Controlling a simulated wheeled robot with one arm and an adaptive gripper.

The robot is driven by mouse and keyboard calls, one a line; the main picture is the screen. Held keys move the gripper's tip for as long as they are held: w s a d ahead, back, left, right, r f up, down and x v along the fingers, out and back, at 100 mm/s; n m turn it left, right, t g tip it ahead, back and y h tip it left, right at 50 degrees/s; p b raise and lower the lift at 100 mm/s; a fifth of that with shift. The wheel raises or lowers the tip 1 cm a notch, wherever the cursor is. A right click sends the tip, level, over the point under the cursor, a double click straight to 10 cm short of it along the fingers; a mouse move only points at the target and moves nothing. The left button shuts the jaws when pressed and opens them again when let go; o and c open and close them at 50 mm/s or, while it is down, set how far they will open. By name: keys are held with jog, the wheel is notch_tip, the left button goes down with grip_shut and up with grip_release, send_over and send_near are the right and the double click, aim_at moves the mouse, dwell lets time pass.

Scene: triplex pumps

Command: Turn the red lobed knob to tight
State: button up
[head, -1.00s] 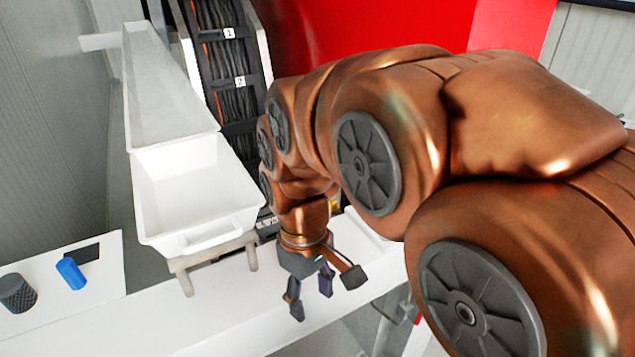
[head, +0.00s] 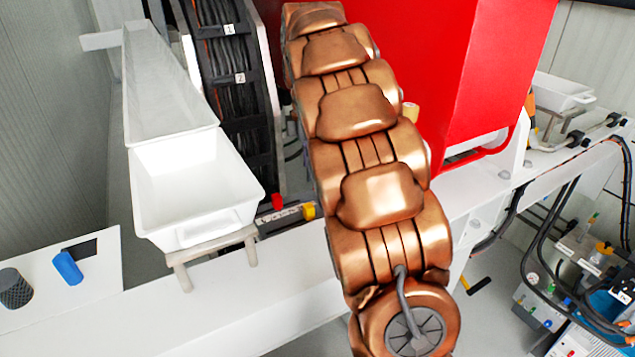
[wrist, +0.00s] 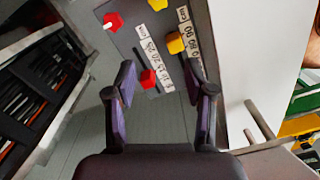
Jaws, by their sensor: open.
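In the wrist view a red knob with a lobed outline and a pale mark (wrist: 113,22) sits at the upper left of a dark grey panel (wrist: 215,50). A second, squarer red knob (wrist: 148,79) sits lower on the panel and appears between my fingertips. I cannot tell for certain which red knob is the lobed one. My gripper (wrist: 162,78) is open and empty, its fingers pointing at the panel, with no visible contact. In the head view one red knob (head: 278,201) shows beyond the white bench; my gripper is hidden there behind my arm.
Yellow knobs (wrist: 175,43) and white scale labels (wrist: 183,14) share the panel. In the head view a white bin (head: 195,185) stands left on a bench (head: 240,300), with a blue cylinder (head: 68,268) nearby. A big red housing (head: 480,80) rises at the right.

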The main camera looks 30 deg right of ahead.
jog(key=w+d+n, duration=0.1)
jog(key=w+d+f+n, duration=0.1)
jog(key=w+d, duration=0.1)
jog(key=w+d+n, duration=0.1)
jog(key=d, duration=0.1)
jog(key=shift+w+f, duration=0.25)
jog(key=shift+w, duration=0.05)
jog(key=shift+w+d+f+n, duration=0.2)
jog(key=shift+d+n, duration=0.05)
jog(key=shift+n, duration=0.25)
jog(key=shift+f+p, duration=0.8)
jog(key=shift+f, duration=3)
jog(key=shift+c, duration=0.3)
grip_shut()
